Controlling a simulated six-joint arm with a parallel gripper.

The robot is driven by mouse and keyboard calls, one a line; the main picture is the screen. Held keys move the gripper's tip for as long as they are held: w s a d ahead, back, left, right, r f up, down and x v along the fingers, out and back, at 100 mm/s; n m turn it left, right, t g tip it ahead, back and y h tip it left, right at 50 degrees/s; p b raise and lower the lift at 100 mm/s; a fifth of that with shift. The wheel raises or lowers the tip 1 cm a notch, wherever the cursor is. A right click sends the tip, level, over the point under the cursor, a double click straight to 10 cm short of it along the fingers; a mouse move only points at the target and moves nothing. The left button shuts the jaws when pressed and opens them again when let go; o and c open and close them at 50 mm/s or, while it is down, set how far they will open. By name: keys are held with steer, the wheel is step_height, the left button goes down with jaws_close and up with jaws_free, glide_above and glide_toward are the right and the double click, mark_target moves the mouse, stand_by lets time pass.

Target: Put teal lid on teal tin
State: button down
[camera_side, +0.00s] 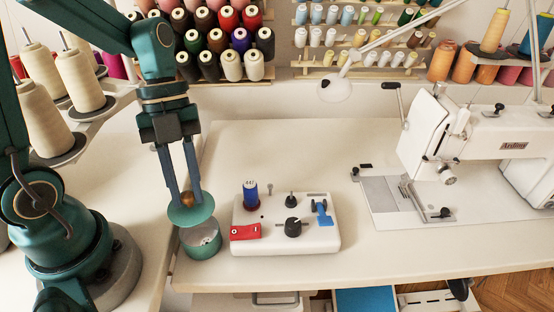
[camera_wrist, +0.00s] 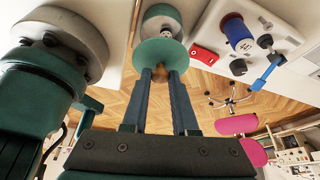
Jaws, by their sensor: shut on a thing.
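My gripper (camera_side: 184,196) is shut on the round brown knob (camera_side: 187,199) of the teal lid (camera_side: 190,214). The lid is a flat teal disc, held a little above the teal tin (camera_side: 202,241) and slightly to its left in the side view. The tin is an open round can with a pale grey inside, standing on the table's left part. In the wrist view, my gripper (camera_wrist: 168,75) points at the lid (camera_wrist: 160,53), with the tin (camera_wrist: 160,20) beyond it.
Just right of the tin is a white box (camera_side: 285,240) bearing a blue spool (camera_side: 250,195), a red piece (camera_side: 245,231), a black knob and a blue clip. A sewing machine (camera_side: 450,140) stands at the right. Thread racks line the back. The table behind the box is clear.

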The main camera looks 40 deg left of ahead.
mark_target(193, 210)
steer(key=shift+f, duration=2.4)
steer(key=shift+f, duration=0.6)
steer(key=c, duration=1)
jaws_free()
steer(key=v, duration=1.1)
steer(key=shift+d, duration=0.15)
